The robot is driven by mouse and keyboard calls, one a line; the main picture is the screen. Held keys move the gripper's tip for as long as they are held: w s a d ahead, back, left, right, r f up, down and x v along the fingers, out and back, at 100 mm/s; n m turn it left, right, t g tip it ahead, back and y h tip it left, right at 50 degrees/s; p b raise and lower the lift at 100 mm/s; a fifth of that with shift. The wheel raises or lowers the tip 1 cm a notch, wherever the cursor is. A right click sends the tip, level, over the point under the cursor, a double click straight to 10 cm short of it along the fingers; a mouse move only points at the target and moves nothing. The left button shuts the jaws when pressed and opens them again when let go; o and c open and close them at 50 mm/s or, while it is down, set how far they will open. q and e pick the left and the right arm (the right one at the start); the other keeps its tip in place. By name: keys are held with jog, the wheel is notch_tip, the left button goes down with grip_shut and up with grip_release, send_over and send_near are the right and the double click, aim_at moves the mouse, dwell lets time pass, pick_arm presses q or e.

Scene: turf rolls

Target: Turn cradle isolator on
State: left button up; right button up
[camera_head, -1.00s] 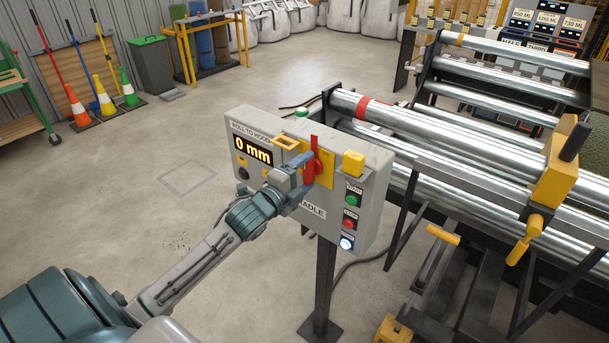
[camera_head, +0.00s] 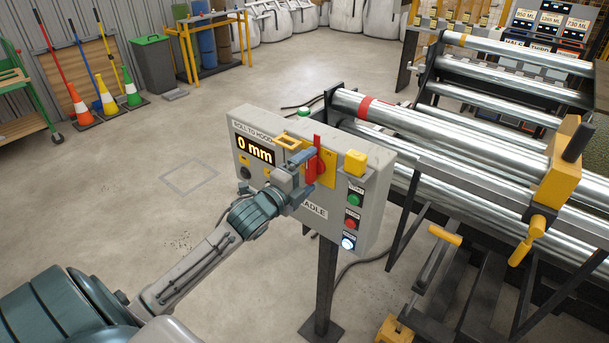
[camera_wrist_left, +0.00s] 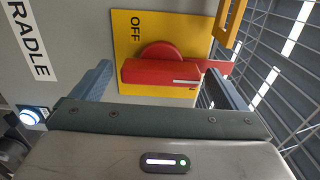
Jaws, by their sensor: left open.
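The cradle isolator is a red rotary handle (camera_head: 317,158) on a yellow plate (camera_head: 327,177) on the front of a grey control box (camera_head: 375,190). In the head view the handle stands about upright. In the left wrist view the red handle (camera_wrist_left: 160,72) lies crosswise, with the word OFF beside it on the yellow plate (camera_wrist_left: 128,55). My left gripper (camera_head: 302,172) is at the box front, close to the handle. In the wrist view the left gripper (camera_wrist_left: 158,75) is open, with a finger on each side of the handle. Contact cannot be told. My right gripper is not in view.
A yellow loop bracket (camera_head: 289,141) sits left of the handle, and a yellow block (camera_head: 355,162) right of it. Green, red and lit white buttons (camera_head: 348,242) run down the box's right side. Steel rollers (camera_head: 450,150) stand behind at right. The floor at left is open.

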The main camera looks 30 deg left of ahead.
pick_arm(q)
jog(key=s+b, duration=0.1)
jog(key=s, duration=0.9)
jog(key=shift+s+a, duration=0.4)
dwell(0.4)
